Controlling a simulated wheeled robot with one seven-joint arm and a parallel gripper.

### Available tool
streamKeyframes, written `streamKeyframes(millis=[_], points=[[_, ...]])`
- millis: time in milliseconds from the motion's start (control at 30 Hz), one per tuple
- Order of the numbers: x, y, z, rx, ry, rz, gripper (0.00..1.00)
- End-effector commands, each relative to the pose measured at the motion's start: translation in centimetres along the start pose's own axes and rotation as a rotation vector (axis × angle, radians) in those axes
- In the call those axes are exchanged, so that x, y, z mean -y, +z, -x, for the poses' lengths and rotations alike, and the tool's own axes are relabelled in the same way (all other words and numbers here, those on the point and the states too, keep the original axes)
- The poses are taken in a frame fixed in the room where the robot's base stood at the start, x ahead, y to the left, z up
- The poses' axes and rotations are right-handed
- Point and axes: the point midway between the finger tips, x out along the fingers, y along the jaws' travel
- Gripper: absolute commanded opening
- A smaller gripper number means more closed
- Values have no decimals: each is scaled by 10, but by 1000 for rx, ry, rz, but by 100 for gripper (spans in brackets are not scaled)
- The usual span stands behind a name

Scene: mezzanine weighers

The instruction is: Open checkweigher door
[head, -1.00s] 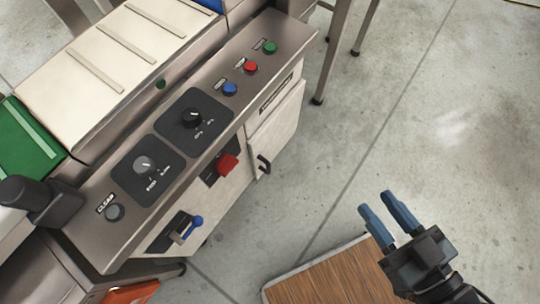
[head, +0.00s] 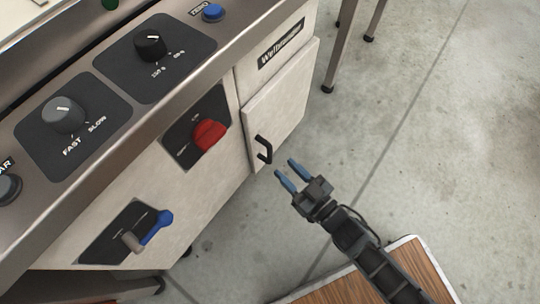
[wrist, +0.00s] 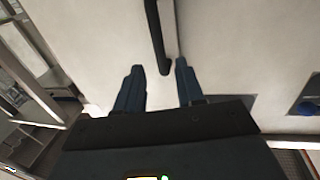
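The checkweigher door (head: 283,103) is a pale panel on the right of the cabinet front, and it looks shut. Its black bar handle (head: 264,149) is near the door's lower left edge. My gripper (head: 286,174) is open just to the right of and below the handle in the head view, with blue fingers apart. In the wrist view the handle (wrist: 156,38) runs down from the top, and its lower end lies between the tips of my gripper (wrist: 158,72). Whether the fingers reach around it in depth I cannot tell.
A red rotary switch (head: 209,134) and a blue lever (head: 158,229) sit on the cabinet front left of the door. Knobs and a blue button (head: 213,12) are on the sloped panel above. Concrete floor (head: 430,150) is clear to the right.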

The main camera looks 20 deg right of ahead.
Motion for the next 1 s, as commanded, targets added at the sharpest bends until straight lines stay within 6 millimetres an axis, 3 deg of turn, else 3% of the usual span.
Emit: streamKeyframes(millis=[500, 900, 1000], points=[[0, 0, -67, -2, -1, 0, 38], [0, -1, -77, 0, 0, 0, 38], [0, -1, -76, 0, 0, 0, 30]])
